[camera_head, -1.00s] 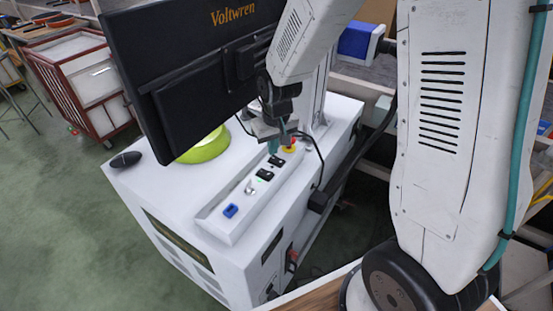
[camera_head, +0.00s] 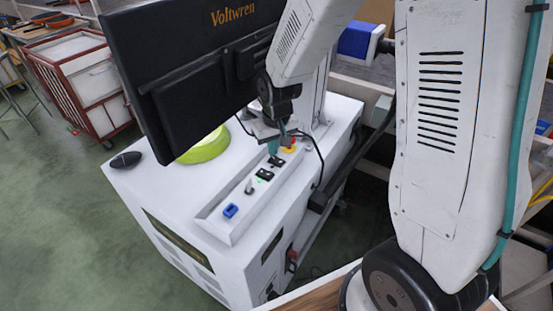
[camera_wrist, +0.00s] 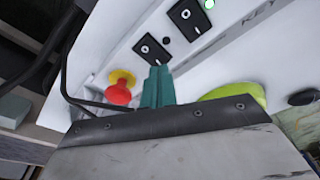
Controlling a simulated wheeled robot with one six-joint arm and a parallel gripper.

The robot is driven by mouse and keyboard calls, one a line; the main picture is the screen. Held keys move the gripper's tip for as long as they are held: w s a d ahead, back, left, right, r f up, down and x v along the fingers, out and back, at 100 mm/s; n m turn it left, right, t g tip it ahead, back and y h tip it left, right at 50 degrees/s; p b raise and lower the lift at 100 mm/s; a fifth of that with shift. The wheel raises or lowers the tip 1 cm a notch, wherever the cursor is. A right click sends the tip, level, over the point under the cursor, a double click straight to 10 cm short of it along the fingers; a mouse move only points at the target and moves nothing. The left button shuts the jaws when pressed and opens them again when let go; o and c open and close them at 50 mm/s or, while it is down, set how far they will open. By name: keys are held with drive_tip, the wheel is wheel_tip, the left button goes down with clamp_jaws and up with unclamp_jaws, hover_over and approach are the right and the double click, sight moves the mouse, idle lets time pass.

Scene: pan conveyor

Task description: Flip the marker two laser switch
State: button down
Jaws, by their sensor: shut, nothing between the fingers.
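In the wrist view the same two are the switch (camera_wrist: 153,50) just beyond my fingertips and the switch (camera_wrist: 188,17) by the green light (camera_wrist: 209,4). No label tells me which is marker two. My gripper (camera_head: 274,147) is shut and empty, pointing down over the panel. Its teal fingers (camera_wrist: 157,86) are close to the farther switch; I cannot tell whether they touch it.
A red and yellow emergency stop (camera_wrist: 120,89) is beside my fingers. A key switch (camera_head: 249,188) and a blue part (camera_head: 230,211) are farther along the panel. A black monitor (camera_head: 195,75) hangs over the cabinet at left, above a lime-green round object (camera_head: 204,148). A black cable loops nearby.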

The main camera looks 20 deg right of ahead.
sight(273, 158)
drive_tip(key=shift+f, duration=0.7)
drive_tip(key=shift+r, duration=3.55)
drive_tip(key=s+d+r, duration=0.1)
drive_tip(key=s+r, duration=0.6)
drive_tip(key=s, duration=0.6)
drive_tip(key=s+d+r, duration=0.2)
drive_tip(key=s+r, duration=0.6)
drive_tip(key=s, duration=0.5)
drive_tip(key=shift+s+m+g, duration=0.3)
drive_tip(key=shift+s+m, duration=0.1)
drive_tip(key=shift+r, duration=0.1)
